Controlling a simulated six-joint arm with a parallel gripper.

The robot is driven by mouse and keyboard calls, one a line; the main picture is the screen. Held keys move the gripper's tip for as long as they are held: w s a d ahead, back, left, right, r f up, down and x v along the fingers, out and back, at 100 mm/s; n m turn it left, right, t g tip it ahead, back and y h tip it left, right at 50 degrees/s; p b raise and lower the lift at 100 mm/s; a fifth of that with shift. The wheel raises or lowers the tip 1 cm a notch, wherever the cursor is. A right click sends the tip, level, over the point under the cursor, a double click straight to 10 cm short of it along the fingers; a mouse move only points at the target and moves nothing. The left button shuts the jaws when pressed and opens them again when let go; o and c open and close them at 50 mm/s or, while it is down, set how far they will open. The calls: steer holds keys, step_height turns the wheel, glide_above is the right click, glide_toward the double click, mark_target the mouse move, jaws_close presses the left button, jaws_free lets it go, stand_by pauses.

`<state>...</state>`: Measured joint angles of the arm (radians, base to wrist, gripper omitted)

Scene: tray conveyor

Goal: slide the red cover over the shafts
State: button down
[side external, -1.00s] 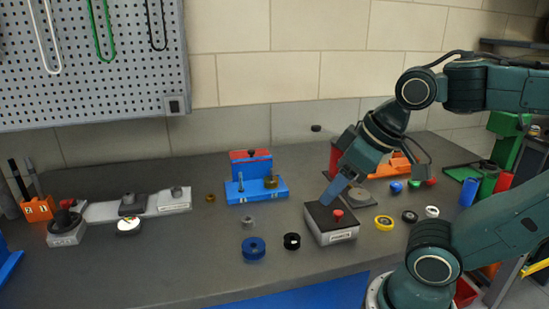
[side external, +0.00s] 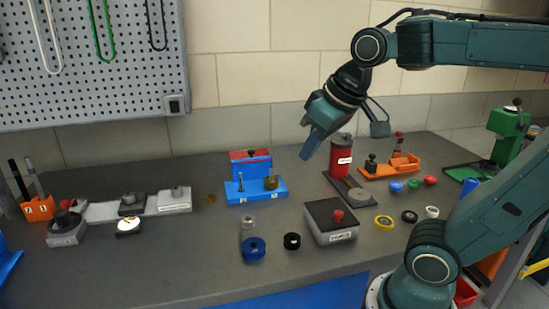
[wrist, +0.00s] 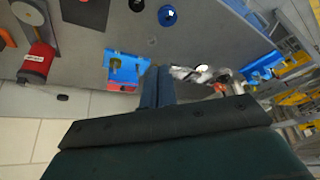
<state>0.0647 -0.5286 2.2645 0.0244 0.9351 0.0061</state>
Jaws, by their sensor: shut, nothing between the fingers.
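The blue fixture (side external: 258,195) stands mid-bench with a silver shaft (side external: 240,182) and a brass-coloured part (side external: 271,182) on its base. The red cover (side external: 241,156) appears to be the red piece at the top of its blue back wall, with a dark knob. In the wrist view the blue fixture (wrist: 118,62) is just left of my fingers, with a bit of red at its lower edge; its shafts are hard to make out there. My gripper (side external: 308,155) is shut and empty, raised above the bench to the right of the fixture.
A grey box (side external: 337,236) with a red knob stands in front. A red cylinder (side external: 341,160) stands behind it, near an orange tray (side external: 388,172). Grey blocks on a white rail stand left.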

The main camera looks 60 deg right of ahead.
steer(key=w+d+r+m, duration=0.2)
steer(key=w+d+r, duration=0.2)
steer(key=w, duration=0.6)
steer(key=m+g+h, duration=0.2)
steer(key=m, duration=0.2)
glide_above(250, 152)
steer(key=w+d, duration=0.2)
step_height(250, 152, down, 9)
steer(key=shift+d+f, duration=0.3)
steer(key=shift+f, duration=0.2)
steer(key=shift+f, duration=0.1)
steer(key=x, duration=0.9)
steer(key=shift+d+f, duration=0.1)
steer(key=shift+f, duration=0.3)
steer(key=shift+s+a+f, duration=0.15)
steer(key=shift+s+a, duration=0.45)
steer(key=shift+s, duration=0.15)
steer(key=shift+s+a+f, duration=0.15)
steer(key=shift+s+a, duration=0.45)
steer(key=shift+s, duration=0.1)
